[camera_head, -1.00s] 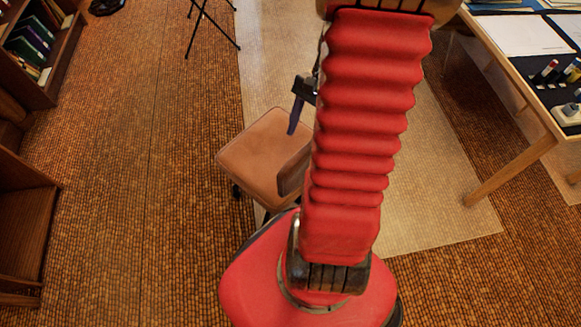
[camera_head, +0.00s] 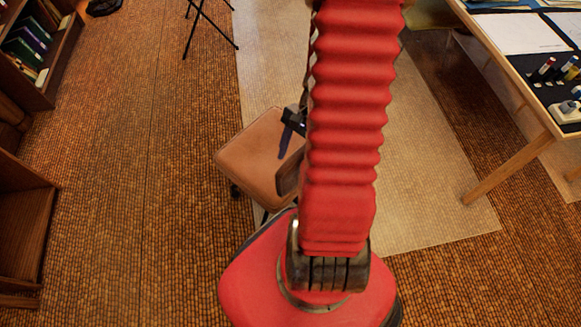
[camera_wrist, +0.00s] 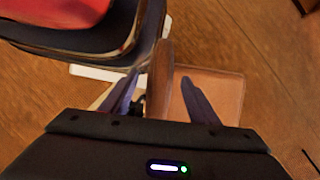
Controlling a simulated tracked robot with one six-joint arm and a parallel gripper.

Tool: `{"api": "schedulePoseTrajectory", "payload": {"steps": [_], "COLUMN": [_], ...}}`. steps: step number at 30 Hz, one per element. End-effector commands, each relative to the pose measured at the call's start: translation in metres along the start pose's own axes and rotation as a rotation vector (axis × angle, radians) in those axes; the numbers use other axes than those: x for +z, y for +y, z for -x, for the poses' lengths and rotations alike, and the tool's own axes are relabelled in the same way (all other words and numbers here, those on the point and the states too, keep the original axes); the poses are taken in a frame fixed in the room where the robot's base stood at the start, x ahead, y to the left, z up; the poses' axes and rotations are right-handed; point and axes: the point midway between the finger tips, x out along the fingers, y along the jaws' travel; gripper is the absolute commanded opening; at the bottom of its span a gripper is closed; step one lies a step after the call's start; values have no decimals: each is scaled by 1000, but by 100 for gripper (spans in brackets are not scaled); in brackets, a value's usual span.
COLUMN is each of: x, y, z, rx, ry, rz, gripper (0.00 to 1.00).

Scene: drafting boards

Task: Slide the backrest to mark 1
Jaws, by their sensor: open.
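A low chair with a tan leather seat (camera_head: 255,150) stands left of my arm in the head view. Its brown backrest (camera_head: 288,180) rises at the seat's near right side, partly hidden by my red arm. In the wrist view the backrest (camera_wrist: 163,75) shows nearly edge-on, with the seat (camera_wrist: 222,92) to its right. My gripper (camera_wrist: 160,77) is open, its two purple fingers to either side of the backrest in the picture; I see no contact. In the head view one finger of my gripper (camera_head: 285,142) shows above the seat. No mark 1 can be made out.
A wooden table (camera_head: 515,80) with papers and small bottles stands at the right. A bookshelf (camera_head: 40,65) and a wooden cabinet (camera_head: 22,225) line the left. A black tripod stand (camera_head: 203,25) is at the top. The floor left of the chair is clear.

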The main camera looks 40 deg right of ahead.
Motion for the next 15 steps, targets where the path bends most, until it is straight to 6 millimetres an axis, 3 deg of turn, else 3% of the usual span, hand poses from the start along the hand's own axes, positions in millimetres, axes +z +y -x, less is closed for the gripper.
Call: {"api": "schedulePoseTrajectory", "payload": {"steps": [6,15], "x": [1,0], "y": [0,0], "z": [-29,-46], "rx": [2,0], "ry": [-2,0], "rz": [0,0], "gripper": [55,55]}}
